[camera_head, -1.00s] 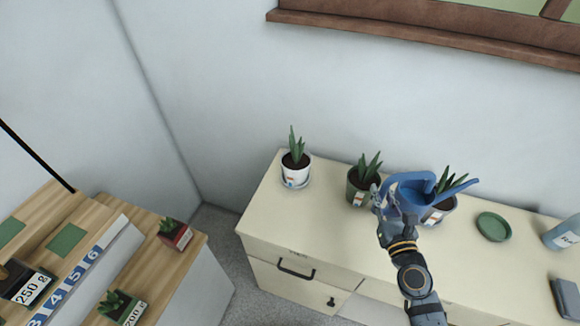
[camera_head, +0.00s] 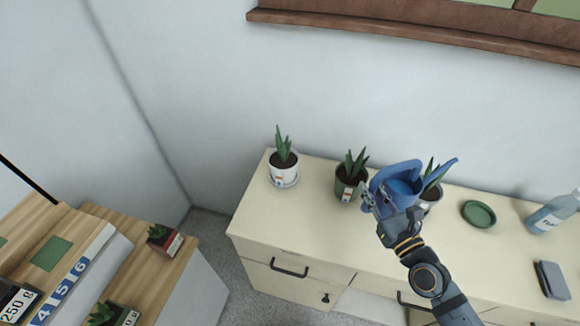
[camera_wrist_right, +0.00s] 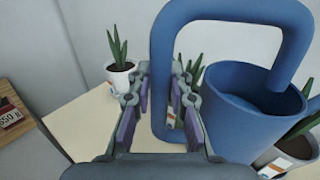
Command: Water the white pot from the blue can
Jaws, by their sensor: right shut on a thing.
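The white pot (camera_head: 284,174) with a spiky green plant stands on a saucer at the left end of the cream cabinet; it also shows in the right wrist view (camera_wrist_right: 120,78). My right gripper (camera_head: 377,205) is shut on the handle of the blue can (camera_head: 402,186) and holds it above the cabinet, to the right of the white pot. In the right wrist view the can (camera_wrist_right: 238,110) looks roughly upright, with its handle between the fingers. Its spout points up and right in the head view, away from the white pot. My left gripper is not in view.
A dark green pot (camera_head: 349,184) stands between the white pot and the can. Another potted plant (camera_head: 431,196) is partly hidden behind the can. A wooden bench stands at left.

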